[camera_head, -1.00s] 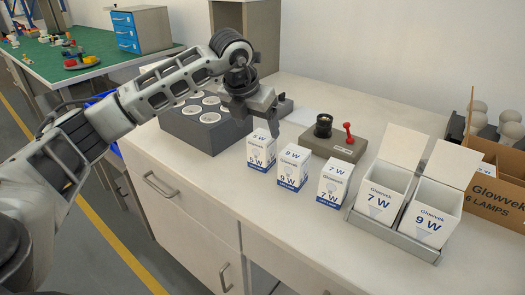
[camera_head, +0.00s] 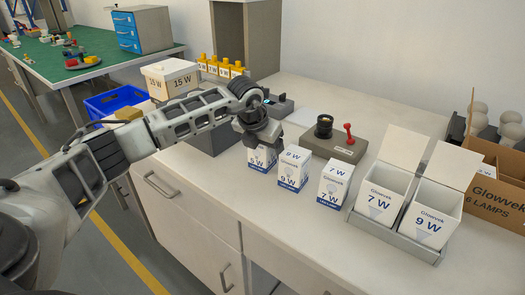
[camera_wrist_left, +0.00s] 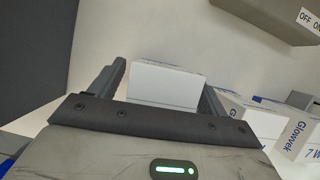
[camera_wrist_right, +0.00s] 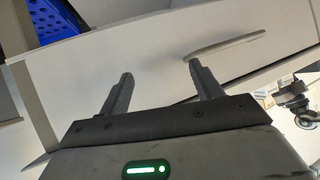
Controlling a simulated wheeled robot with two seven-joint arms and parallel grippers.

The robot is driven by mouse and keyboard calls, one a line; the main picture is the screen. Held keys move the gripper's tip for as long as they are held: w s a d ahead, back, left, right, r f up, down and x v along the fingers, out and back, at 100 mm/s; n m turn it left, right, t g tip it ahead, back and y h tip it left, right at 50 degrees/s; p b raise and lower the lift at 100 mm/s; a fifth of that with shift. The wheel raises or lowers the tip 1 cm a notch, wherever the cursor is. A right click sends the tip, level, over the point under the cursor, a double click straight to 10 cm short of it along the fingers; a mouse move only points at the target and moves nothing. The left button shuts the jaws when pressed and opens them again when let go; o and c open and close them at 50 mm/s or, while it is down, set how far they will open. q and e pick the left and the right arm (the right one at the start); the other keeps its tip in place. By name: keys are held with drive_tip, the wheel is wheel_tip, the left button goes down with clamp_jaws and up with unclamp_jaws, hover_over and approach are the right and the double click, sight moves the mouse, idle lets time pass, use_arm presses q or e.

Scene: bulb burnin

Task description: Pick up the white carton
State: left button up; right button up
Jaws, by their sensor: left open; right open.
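Three small white cartons with blue lettering stand in a row on the bench: the left carton (camera_head: 262,158), the 9 W carton (camera_head: 293,169) and the 7 W carton (camera_head: 334,184). My left gripper (camera_head: 263,138) is right above the left carton and hides its top and much of its lettering. In the left wrist view, that carton (camera_wrist_left: 165,86) shows between the open fingers of my left gripper (camera_wrist_left: 165,84). Whether a finger touches it, I cannot tell. My right gripper (camera_wrist_right: 160,76) is open and empty, facing a pale cabinet front with a handle (camera_wrist_right: 225,48).
A grey tray (camera_head: 392,239) holds two larger open cartons, 7 W and 9 W. A fixture with a red lever (camera_head: 348,134) stands behind the row. A dark grey block (camera_head: 212,138) is left of it. A brown lamp box (camera_head: 496,192) is at the right. The front strip is clear.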

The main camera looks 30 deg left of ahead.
use_arm(q)
drive_tip(key=c, duration=1.1)
drive_tip(key=shift+r, duration=0.15)
